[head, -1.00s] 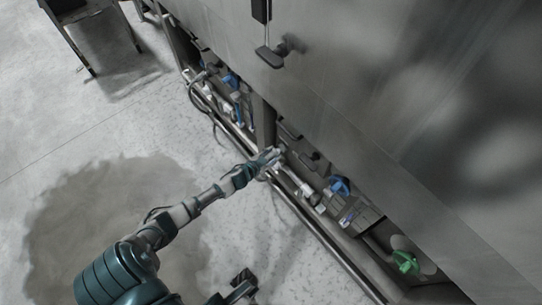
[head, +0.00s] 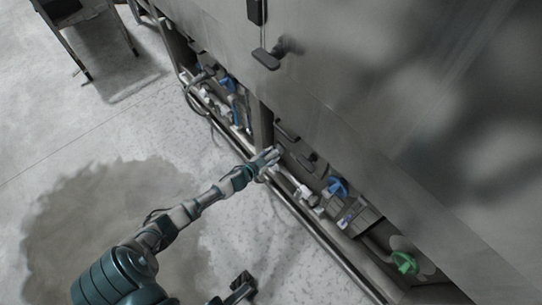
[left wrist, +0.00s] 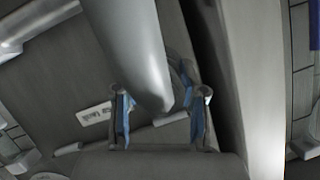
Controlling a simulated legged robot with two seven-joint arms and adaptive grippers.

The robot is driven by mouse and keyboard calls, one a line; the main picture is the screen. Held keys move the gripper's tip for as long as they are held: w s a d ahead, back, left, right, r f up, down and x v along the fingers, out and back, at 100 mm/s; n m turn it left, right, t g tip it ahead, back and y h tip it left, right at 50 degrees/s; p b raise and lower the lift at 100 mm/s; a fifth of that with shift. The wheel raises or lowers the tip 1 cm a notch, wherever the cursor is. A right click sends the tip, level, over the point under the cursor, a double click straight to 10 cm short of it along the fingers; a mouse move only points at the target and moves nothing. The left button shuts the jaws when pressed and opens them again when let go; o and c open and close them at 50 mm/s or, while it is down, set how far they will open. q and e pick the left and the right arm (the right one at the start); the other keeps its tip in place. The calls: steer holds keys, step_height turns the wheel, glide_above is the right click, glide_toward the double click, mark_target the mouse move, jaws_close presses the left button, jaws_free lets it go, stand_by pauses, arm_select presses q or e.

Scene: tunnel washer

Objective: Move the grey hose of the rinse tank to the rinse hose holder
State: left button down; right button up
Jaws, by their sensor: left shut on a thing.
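My left gripper (head: 270,158) is at the low open bay under the machine, beside an upright post. In the left wrist view its two blue-padded fingers (left wrist: 160,118) stand apart, with the end of a thick smooth grey tube (left wrist: 130,45) showing between them. The tube comes down from the top of that view and looks like the grey hose held in the jaws. In the head view the hand hides what it holds. I cannot make out the rinse hose holder with certainty. A dark part at the bottom of the head view may be my right gripper (head: 238,289).
Blue-handled valves (head: 337,187) and a green-handled valve (head: 404,262) sit in the bay to the right. A long pipe rail (head: 320,239) runs along the bay's foot.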

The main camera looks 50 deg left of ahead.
arm_select(q)
steer(key=c, duration=0.6)
jaws_free()
steer(key=shift+s, duration=0.2)
steer(key=v, duration=1.1)
steer(key=shift+s, duration=0.25)
